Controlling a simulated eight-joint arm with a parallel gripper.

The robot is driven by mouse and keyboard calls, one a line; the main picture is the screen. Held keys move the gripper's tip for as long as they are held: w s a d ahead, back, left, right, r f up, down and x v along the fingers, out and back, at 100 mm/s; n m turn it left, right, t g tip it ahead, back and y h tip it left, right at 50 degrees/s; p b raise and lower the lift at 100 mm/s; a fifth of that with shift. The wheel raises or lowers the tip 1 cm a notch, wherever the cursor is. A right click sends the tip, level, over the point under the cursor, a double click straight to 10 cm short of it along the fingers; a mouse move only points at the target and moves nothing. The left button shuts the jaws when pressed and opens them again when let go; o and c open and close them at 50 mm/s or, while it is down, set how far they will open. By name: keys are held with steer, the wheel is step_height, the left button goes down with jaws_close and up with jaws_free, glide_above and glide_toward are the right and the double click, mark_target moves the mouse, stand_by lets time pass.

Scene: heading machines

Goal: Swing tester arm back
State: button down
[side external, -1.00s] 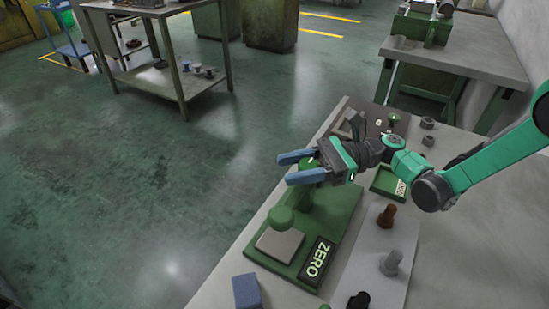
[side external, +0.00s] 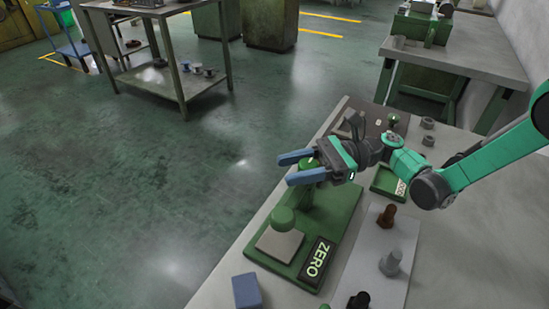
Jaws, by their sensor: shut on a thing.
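The tester has a green base (side external: 345,207) with a pale square plate (side external: 279,243) and a "ZERO" label (side external: 318,257) at its near end. A green rounded head (side external: 283,218) stands over the plate. My gripper (side external: 287,169) is above the far part of the base, its two blue fingers pointing left. It is shut on the tester arm (side external: 311,163), a green part between the fingers. The gripper body hides much of that part, so its full shape and angle cannot be told.
A grey mat on the bench holds a brown piece (side external: 387,216), a grey piece (side external: 390,263) and a black piece (side external: 358,300). A green tray (side external: 386,184) lies behind them. A blue block (side external: 246,291) is at the front. Open floor is left of the bench.

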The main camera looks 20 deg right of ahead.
steer(key=shift+d+n+g, duration=0.1)
steer(key=shift+n+g, duration=0.2)
steer(key=shift+g, duration=0.1)
steer(key=shift+s+d+n+g+h, duration=0.1)
steer(key=shift+n+g+h, duration=0.25)
steer(key=shift+n+g, duration=0.7)
steer(key=shift+s+a+n+g+h, duration=0.15)
steer(key=shift+n+g+h, duration=0.35)
steer(key=shift+g, duration=1)
steer(key=shift+s+d+n+g+h, duration=0.15)
steer(key=shift+n+g+h, duration=0.1)
steer(key=shift+n+g, duration=0.85)
steer(key=shift+g, duration=0.25)
steer(key=shift+c, duration=2.4)
jaws_free()
